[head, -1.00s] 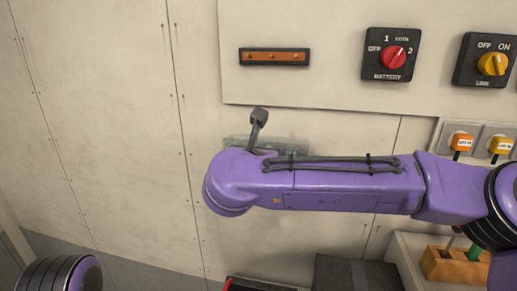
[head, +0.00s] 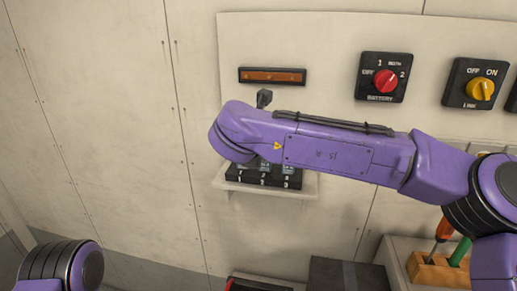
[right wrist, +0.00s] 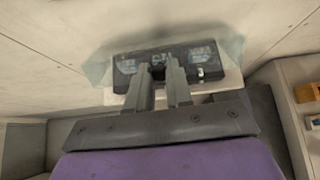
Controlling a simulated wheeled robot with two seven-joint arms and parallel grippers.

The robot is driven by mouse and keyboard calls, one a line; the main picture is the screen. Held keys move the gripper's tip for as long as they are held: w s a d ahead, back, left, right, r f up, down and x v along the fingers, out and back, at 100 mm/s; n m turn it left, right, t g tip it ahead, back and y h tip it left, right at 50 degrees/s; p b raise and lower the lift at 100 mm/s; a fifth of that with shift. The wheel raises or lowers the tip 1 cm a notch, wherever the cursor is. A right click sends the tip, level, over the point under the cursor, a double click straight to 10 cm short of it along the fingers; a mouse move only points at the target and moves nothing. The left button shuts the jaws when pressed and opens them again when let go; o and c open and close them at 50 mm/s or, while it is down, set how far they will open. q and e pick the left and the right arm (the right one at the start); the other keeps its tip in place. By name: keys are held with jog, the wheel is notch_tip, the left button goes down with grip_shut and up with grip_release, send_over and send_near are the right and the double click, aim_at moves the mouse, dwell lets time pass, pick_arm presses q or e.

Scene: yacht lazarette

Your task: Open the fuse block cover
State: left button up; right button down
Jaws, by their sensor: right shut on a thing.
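The fuse block (head: 264,181) is black, numbered 1, 2 and 3, and sits on a small pale shelf (head: 308,188) on the wall. My right forearm hides its upper part in the head view. In the right wrist view the fuse block (right wrist: 128,66) lies just beyond my fingers, with the clear cover (right wrist: 232,48) spreading past its sides. My right gripper (right wrist: 158,72) is shut on a small dark piece at the block's middle, seemingly the cover's tab. How far the cover is raised is unclear. My left gripper is out of view; only part of that arm shows.
The red battery switch (head: 385,80) and yellow link switch (head: 480,88) are to the right. A wooden tool holder (head: 432,268) and a dark box (head: 352,272) are lower right. The left wall is bare.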

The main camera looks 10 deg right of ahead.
jog(key=shift+r, duration=0.15)
jog(key=c, duration=1)
grip_release()
jog(key=shift+s+a, duration=0.1)
jog(key=b+v, duration=0.2)
jog(key=v, duration=0.8)
jog(key=shift+s+b, duration=0.2)
jog(key=shift+b, duration=0.2)
